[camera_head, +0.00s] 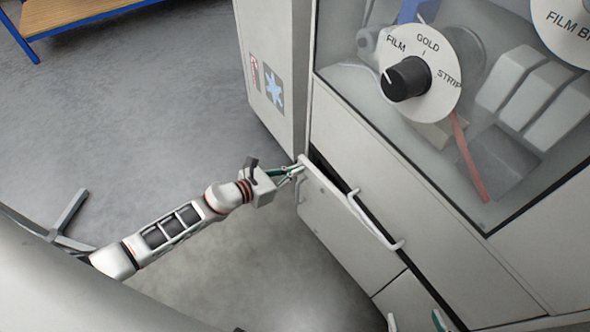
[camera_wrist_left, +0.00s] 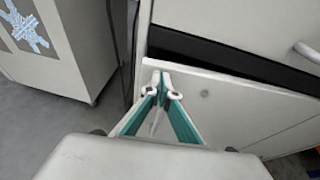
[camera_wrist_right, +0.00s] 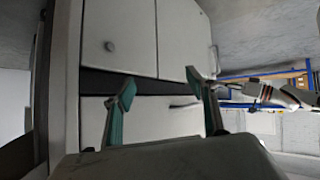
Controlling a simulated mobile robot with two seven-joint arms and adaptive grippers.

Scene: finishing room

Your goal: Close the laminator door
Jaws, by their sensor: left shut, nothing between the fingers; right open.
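The laminator is a large pale grey machine. The door also shows in the left wrist view (camera_wrist_left: 235,112). My left gripper (camera_head: 298,170) is shut and empty at the door's upper left corner, its tips (camera_wrist_left: 163,92) close to the front face; I cannot tell whether they touch. My right gripper (camera_head: 415,321) is open and empty low in front of the machine, fingers (camera_wrist_right: 166,90) spread before its panels.
A clear window with a film dial (camera_head: 420,80) is above the door. A grey cabinet (camera_head: 275,50) with a blue star label stands left of it. A wooden bench (camera_head: 70,12) with a blue frame is at the far left. The floor between is clear.

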